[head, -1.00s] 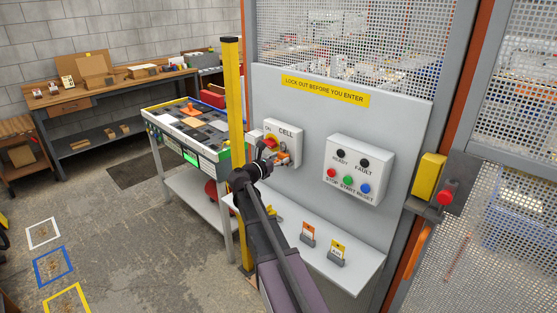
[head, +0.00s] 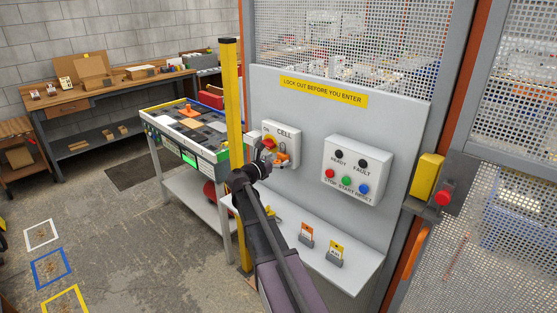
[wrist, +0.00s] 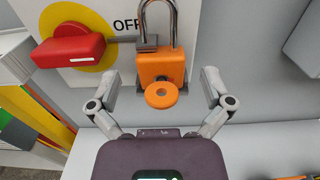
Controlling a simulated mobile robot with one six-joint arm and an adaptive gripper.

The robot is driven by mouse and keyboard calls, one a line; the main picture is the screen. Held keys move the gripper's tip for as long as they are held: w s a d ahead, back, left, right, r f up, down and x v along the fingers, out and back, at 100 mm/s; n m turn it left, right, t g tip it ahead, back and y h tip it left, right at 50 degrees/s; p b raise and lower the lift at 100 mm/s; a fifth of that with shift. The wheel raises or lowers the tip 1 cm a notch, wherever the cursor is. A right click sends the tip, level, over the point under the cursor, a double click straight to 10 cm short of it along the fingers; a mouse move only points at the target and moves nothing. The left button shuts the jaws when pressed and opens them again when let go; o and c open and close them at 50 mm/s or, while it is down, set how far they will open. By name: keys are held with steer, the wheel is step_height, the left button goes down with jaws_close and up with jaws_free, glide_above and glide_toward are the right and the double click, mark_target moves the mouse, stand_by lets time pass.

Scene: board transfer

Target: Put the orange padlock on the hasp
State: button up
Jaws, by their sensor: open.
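The orange padlock (wrist: 160,68) hangs upright in the wrist view, its grey shackle up against the grey hasp (wrist: 148,43). The shackle's left leg appears to run through the hasp; I cannot tell whether it is locked. An orange disc (wrist: 162,95) shows at the padlock's lower front. In the head view the padlock (head: 281,157) is a small orange shape on the CELL switch box (head: 291,136). My gripper (wrist: 161,77) is open, one finger on each side of the padlock with gaps between. In the head view my gripper (head: 262,160) partly covers the switch box.
A red switch handle (wrist: 68,50) on a yellow disc is left of the padlock, with OFF printed beside it. A button box (head: 353,172) is to the right. Tag holders stand on the shelf (head: 361,265) below. A yellow post (head: 234,110) stands close on the left.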

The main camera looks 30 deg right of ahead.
steer(key=v, duration=1.1)
steer(key=shift+a, duration=0.4)
steer(key=shift+s, duration=0.1)
steer(key=shift+d, duration=0.2)
steer(key=c, duration=0.7)
steer(key=shift+d+r, duration=0.1)
steer(key=shift+d, duration=0.2)
steer(key=c, duration=0.3)
steer(key=d, duration=0.1)
steer(key=w+d+n, duration=0.1)
steer(key=d, duration=0.1)
steer(key=shift+w+r, duration=0.2)
jaws_close()
steer(key=shift+d, duration=0.2)
steer(key=shift+w+d, duration=0.1)
steer(key=shift+d, duration=0.05)
steer(key=shift+x, duration=2.9)
steer(key=shift+w+d, duration=0.2)
steer(key=shift+d, duration=0.3)
